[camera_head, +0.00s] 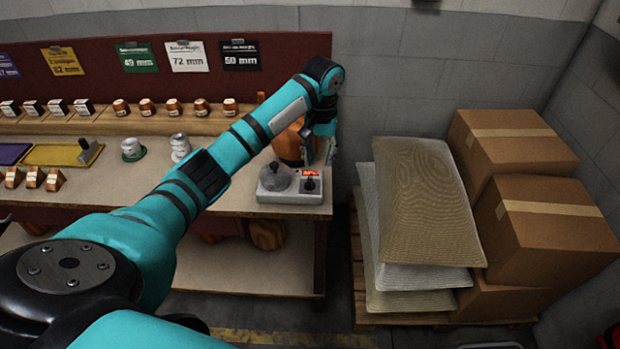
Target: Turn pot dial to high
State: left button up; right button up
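The grey control box (290,197) sits at the right end of the workbench. A black dial (310,185) is on its right side, below a small lit red display (311,173). A rounded grey pot-like piece (274,176) with a dark knob sits on its left side. The dial's setting is too small to read. My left gripper (319,156) points down just above and behind the dial. Its fingers look spread, with nothing visible between them, and appear apart from the dial. My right gripper is out of view.
A rounded orange-brown object (286,145) stands behind the box, partly hidden by my arm. Stacked sacks (424,200) and cardboard boxes (540,235) fill a pallet at right.

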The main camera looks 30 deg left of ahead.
pick_arm(q)
notch_tip(320, 180, up, 5)
jog(key=n, duration=0.2)
send_over(310, 181)
notch_tip(310, 181, down, 16)
jog(key=shift+r+p, duration=0.1)
jog(key=shift+p, duration=0.9)
jog(key=shift+f, duration=0.55)
grip_shut()
